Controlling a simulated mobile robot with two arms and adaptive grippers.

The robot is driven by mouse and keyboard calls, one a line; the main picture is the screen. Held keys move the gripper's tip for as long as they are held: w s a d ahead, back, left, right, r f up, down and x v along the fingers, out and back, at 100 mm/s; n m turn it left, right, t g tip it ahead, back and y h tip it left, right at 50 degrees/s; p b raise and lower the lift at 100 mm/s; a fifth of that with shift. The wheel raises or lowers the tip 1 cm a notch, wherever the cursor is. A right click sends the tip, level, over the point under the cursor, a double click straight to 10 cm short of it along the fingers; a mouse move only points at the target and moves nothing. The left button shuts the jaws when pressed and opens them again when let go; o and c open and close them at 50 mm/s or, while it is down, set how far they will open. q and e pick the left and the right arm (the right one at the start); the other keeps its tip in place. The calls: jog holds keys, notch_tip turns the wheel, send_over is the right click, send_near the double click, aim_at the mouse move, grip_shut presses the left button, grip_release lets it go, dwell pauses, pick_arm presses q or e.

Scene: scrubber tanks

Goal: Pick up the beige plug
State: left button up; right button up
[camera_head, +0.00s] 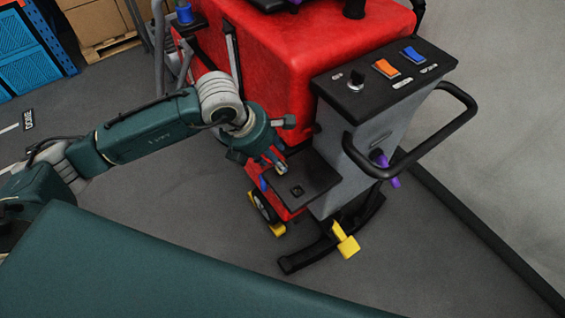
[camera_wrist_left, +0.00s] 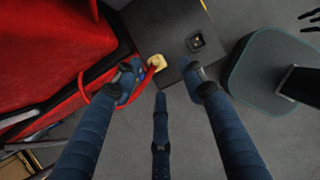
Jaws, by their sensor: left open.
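The beige plug (camera_wrist_left: 157,62) sits at the edge of the dark flat platform (camera_wrist_left: 173,25) in the left wrist view, with a red cable beside it. In the head view a small pale bit, likely the plug (camera_head: 281,170), shows by my fingertips. My left gripper (camera_head: 275,162) is over the near-left edge of the platform. In the left wrist view its blue fingers (camera_wrist_left: 160,85) are spread and empty, with the plug just beyond them between the two outer fingers. Contact with the plug cannot be made out. My right gripper is not identifiable in either view.
A dark square socket (camera_head: 297,190) is on the platform. The red scrubber body (camera_head: 310,50) rises behind, with a grey control panel and black handle (camera_head: 465,110) to the right. A yellow pedal (camera_head: 347,245) is below.

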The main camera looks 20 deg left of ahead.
pick_arm(q)
jog(key=p+x, duration=0.1)
jog(key=a+x, duration=0.1)
jog(key=x, duration=0.1)
jog(key=shift+w+d+f+p, duration=0.1)
jog(key=shift+w+f+p, duration=0.05)
jog(key=shift+f+p, duration=0.25)
jog(key=shift+x, duration=1.1)
pick_arm(e)
jog(key=w+r, duration=0.3)
jog(key=w, duration=0.2)
pick_arm(q)
jog(key=shift+w+f, duration=0.1)
jog(key=shift+f, duration=0.2)
jog(key=shift+c, duration=1)
jog(key=c, duration=0.7)
jog(key=shift+r, duration=0.25)
notch_tip(320, 180, up, 19)
jog(key=b, duration=0.3)
jog(key=shift+f, duration=0.15)
jog(key=shift+n+g+h, duration=0.4)
jog(key=shift+g, duration=0.1)
jog(key=shift+f+b, duration=2.35)
jog(key=shift+f, duration=0.3)
pick_arm(e)
notch_tip(320, 180, down, 9)
jog(key=s, duration=0.2)
jog(key=shift+a+r, duration=0.2)
jog(key=shift+a, duration=0.2)
